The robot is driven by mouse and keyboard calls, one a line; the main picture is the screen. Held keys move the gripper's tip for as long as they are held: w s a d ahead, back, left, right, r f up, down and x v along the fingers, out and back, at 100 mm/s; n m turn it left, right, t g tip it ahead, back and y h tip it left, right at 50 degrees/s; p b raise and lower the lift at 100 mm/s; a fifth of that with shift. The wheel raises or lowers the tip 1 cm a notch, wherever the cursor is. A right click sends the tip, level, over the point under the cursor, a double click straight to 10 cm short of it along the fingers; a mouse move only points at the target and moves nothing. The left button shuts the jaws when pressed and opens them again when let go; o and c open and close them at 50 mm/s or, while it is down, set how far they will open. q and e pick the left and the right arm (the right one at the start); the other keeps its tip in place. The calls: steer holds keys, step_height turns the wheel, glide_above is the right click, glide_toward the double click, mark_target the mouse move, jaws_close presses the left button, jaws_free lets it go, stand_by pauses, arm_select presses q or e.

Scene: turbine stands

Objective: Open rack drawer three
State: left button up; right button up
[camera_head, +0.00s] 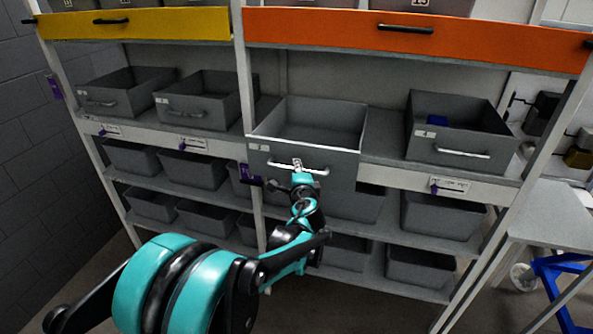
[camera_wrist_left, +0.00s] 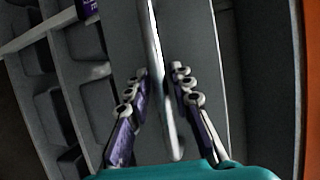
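The third drawer from the left in the row, a grey open-topped bin (camera_head: 312,119), sticks out of the rack well past its neighbours. It looks empty inside. Its pale handle (camera_head: 318,171) is on the front face, and the handle also shows as a long bar in the left wrist view (camera_wrist_left: 155,45). My left gripper (camera_head: 298,168) is at this handle. In the left wrist view, the two fingers of my left gripper (camera_wrist_left: 161,90) stand on either side of the bar with visible gaps, so it looks open around it. My right gripper is not in view.
Two grey drawers (camera_head: 125,92) (camera_head: 205,97) sit to the left, and one with a blue item (camera_head: 450,128) sits to the right. Bins fill the lower shelves. An orange drawer front (camera_head: 410,40) spans above. A table (camera_head: 548,216) stands at the right.

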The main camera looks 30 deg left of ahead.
arm_select(q)
jaws_close()
steer(key=shift+s, duration=0.1)
steer(key=s, duration=0.2)
steer(key=s+d, duration=0.1)
steer(key=shift+s, duration=0.35)
steer(key=shift+o, duration=0.3)
jaws_free()
